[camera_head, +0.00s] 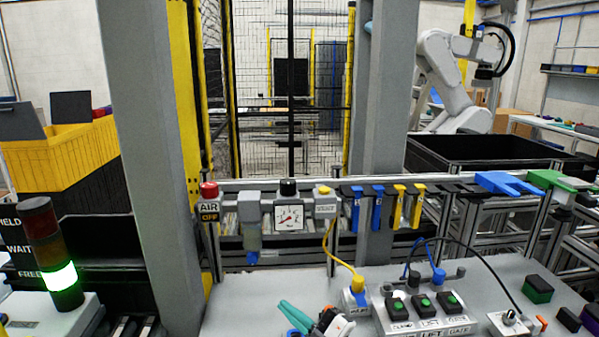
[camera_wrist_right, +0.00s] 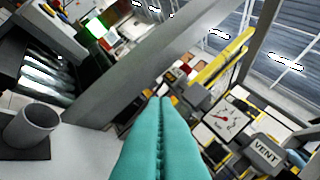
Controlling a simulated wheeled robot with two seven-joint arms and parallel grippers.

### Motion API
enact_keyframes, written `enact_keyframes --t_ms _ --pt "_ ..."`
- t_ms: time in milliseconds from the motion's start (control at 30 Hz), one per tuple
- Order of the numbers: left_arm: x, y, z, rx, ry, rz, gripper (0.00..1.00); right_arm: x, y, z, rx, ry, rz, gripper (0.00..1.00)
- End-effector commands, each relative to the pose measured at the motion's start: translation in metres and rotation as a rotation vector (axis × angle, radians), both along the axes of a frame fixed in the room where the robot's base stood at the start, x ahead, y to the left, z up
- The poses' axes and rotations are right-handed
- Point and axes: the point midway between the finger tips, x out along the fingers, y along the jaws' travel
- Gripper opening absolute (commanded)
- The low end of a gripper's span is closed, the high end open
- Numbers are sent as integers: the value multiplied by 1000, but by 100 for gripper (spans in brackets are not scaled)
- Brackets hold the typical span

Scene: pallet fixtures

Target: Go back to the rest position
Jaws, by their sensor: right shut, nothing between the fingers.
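My right gripper (camera_head: 284,306) shows at the bottom middle of the head view, its teal fingers pointing up and left over the grey worktop (camera_head: 240,300). In the right wrist view the two teal fingers of the right gripper (camera_wrist_right: 161,102) lie pressed together with nothing between them. It appears apart from the fixtures around it. My left gripper is in neither view.
Behind the gripper is a rail with a pressure gauge (camera_head: 289,217), a red-topped air valve (camera_head: 209,198) and blue and yellow clips. A button box (camera_head: 425,312) with cables stands to the right. A signal light (camera_head: 62,277) glows green at left. A grey post (camera_head: 150,150) rises nearby.

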Motion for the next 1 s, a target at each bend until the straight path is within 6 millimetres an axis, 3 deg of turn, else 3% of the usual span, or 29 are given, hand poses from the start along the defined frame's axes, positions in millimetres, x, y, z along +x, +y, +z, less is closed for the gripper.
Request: enact_keyframes --t_ms 67,167,300,400,633,1000 --pt "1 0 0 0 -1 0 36 -3 -34 -5 167 134 -211 0" --pt "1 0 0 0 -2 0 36 -13 -90 -36 286 359 -489 0" --pt "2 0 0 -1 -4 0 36 -61 -156 -105 312 731 -792 0" --pt "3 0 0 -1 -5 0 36 -105 -183 -144 272 960 -912 0" --pt "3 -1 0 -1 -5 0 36 -188 -209 -190 168 1302 -1013 0" --pt "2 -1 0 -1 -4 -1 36 -291 -221 -213 14 1664 -1022 0"
